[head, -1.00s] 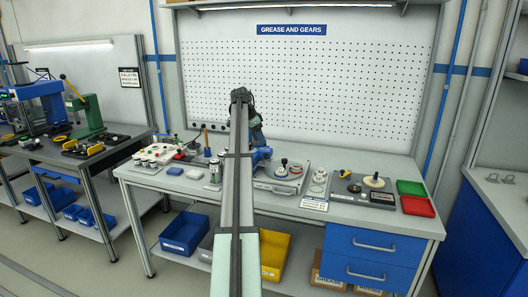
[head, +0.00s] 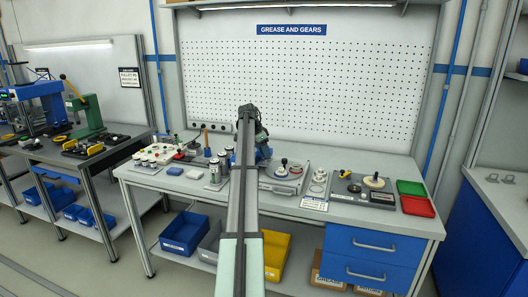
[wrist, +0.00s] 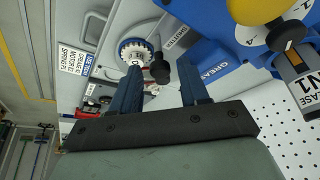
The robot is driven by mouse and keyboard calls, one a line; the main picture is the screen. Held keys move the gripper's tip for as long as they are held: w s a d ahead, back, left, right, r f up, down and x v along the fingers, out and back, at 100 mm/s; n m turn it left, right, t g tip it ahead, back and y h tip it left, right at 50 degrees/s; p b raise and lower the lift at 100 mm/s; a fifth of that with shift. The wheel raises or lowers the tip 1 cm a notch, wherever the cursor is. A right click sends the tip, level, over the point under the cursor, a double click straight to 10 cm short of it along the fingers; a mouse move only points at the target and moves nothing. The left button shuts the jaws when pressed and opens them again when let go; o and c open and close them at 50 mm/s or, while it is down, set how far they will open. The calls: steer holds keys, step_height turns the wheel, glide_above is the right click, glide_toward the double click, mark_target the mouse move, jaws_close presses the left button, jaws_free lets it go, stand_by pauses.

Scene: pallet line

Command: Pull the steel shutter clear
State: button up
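In the wrist view, a black knob on a stem (wrist: 160,71) stands beside a white toothed gear (wrist: 133,52) on a grey plate (wrist: 118,22). My gripper (wrist: 158,82) is open, its two dark blue fingers apart. The knob appears between the fingertips in the picture; I see no contact and cannot tell its depth. In the head view, a grey plate unit (head: 270,186) with a dark-knobbed round part (head: 284,163) lies right of my arm. My arm hides most of the gripper there.
In the wrist view, a blue block marked GREASE (wrist: 207,58) lies beyond the right finger. A yellow ball (wrist: 258,9) and a labelled cartridge (wrist: 300,75) are close at the upper right. The pegboard (head: 330,85) stands behind the bench. Red (head: 418,206) and green (head: 411,187) trays sit at right.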

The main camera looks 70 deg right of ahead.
jaws_close()
stand_by(0.3)
steer(key=a, duration=0.5)
steer(key=shift+a, duration=0.25)
steer(key=shift+o, duration=0.7)
jaws_free()
steer(key=shift+r, duration=0.1)
steer(key=v, duration=1.3)
steer(key=shift+r, duration=0.3)
